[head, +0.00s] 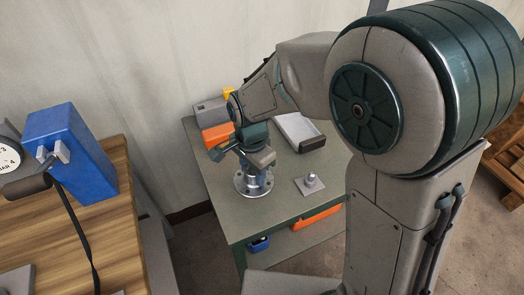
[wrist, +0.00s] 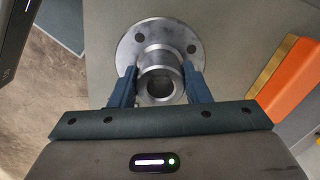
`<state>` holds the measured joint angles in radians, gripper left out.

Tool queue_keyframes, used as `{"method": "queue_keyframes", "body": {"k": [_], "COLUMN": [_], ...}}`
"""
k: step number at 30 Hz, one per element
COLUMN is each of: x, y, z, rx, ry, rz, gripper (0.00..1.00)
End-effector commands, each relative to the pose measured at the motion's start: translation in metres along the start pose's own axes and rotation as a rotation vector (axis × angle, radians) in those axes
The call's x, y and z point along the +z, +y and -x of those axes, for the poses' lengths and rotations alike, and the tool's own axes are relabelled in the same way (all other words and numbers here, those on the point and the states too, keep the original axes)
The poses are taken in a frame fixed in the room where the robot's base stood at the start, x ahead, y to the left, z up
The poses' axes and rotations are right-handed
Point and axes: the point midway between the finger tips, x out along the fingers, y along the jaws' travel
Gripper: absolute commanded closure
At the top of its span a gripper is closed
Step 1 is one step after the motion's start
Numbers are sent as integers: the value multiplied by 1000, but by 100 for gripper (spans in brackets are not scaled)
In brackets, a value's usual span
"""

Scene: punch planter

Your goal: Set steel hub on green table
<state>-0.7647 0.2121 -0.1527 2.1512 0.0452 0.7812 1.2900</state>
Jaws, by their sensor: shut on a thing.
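The steel hub (head: 252,184), a round flange with bolt holes and a short hollow neck, is at the near left part of the green table (head: 285,205). My gripper (head: 250,166) is above it, pointing down, with its fingers shut on the neck. In the wrist view my gripper (wrist: 160,82) has one blue finger on each side of the neck, and the hub's flange (wrist: 130,45) lies beyond the fingertips over the tabletop. The flange looks level and at or very close to the table surface; I cannot tell if it touches.
A small plate with a knob (head: 311,183) stands right of the hub. A grey tray (head: 299,131) lies behind it. An orange block (head: 217,135) and a grey box (head: 208,111) are at the back left. A wooden bench (head: 95,235) with a blue box (head: 70,150) stands left.

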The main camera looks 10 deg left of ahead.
Motion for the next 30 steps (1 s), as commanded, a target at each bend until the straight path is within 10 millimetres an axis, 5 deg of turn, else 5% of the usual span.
{"method": "queue_keyframes", "body": {"k": [8,16,29,30], "x": [9,9,9,9], "y": [3,3,2,3], "z": [-10,-43,-49,-49], "rx": [-3,-2,-3,0], "ry": [1,1,1,0], "rz": [0,0,0,0], "gripper": [100,100,100,46]}}
